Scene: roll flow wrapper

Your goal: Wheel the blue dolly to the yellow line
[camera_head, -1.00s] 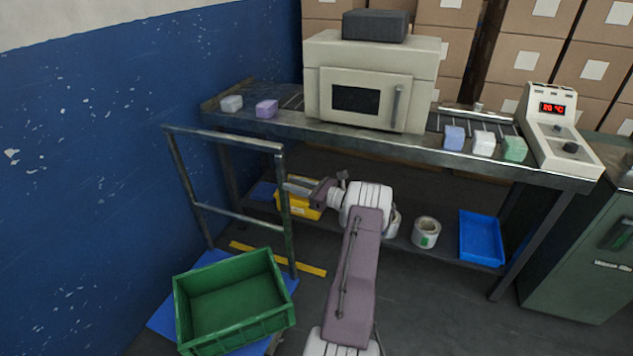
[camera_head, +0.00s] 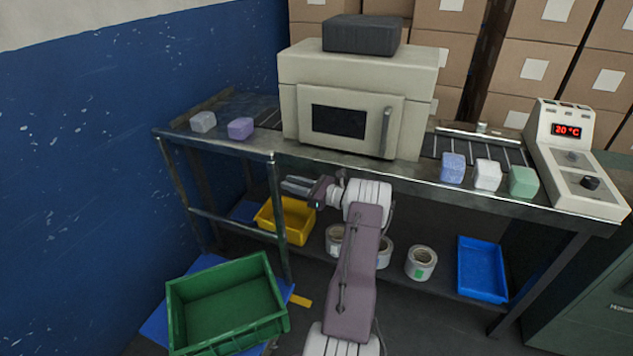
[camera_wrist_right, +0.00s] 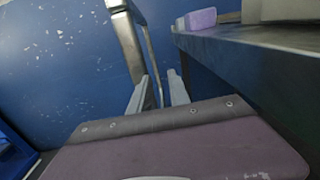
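The blue dolly (camera_head: 153,324) stands at the lower left, with a grey handle frame (camera_head: 230,228) on its far side. A green crate (camera_head: 180,330) sits on its deck. A short end of the yellow line (camera_head: 301,301) shows on the floor beside the deck; the rest is hidden behind the dolly. My right gripper (camera_head: 287,185) is beside the frame's right post. In the right wrist view its fingers (camera_wrist_right: 159,92) are apart, with the grey posts (camera_wrist_right: 128,45) close by; I cannot tell whether they touch. My left gripper is not in view.
A long table (camera_head: 545,212) with a cream wrapping machine (camera_head: 300,70) stands close ahead. Under it are a yellow bin (camera_head: 265,217), white rolls (camera_head: 422,262) and a blue tray (camera_head: 482,268). A blue wall (camera_head: 80,180) bounds the left. A green cabinet (camera_head: 590,315) stands at right.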

